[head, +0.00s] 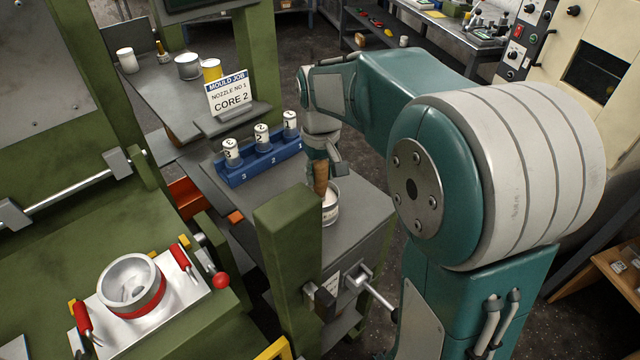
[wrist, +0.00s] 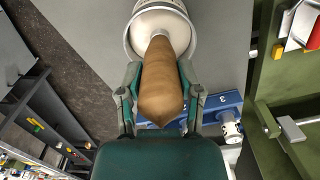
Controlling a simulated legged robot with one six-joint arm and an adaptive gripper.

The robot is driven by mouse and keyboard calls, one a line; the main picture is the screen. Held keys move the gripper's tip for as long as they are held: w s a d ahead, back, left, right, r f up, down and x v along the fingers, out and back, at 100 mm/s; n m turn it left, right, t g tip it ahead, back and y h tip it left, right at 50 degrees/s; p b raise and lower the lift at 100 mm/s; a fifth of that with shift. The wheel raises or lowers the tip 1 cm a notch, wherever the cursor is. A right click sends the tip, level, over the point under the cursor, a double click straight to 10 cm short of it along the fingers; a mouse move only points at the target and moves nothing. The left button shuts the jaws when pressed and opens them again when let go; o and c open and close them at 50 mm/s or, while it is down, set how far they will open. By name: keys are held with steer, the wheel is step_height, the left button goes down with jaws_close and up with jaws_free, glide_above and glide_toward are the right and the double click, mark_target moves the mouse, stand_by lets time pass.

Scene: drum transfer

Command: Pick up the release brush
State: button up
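The release brush has a brown wooden handle (wrist: 162,84) and stands in a light metal pot (wrist: 185,14). Its lower end is in the pot's pale contents and its bristles are hidden. My gripper (wrist: 160,78) has one finger on each side of the handle, close against it, and appears shut on it. In the head view the handle (head: 320,178) shows below my gripper (head: 324,166), leaning slightly over the pot (head: 331,212) on the grey bench.
A blue rack (head: 240,178) with three numbered white bottles stands behind the pot. A sign (head: 229,98) reads "CORE 2". A green post (head: 286,262) rises in front of the bench. A round metal mould (head: 131,284) sits on the green machine at the left.

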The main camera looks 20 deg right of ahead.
jaws_close()
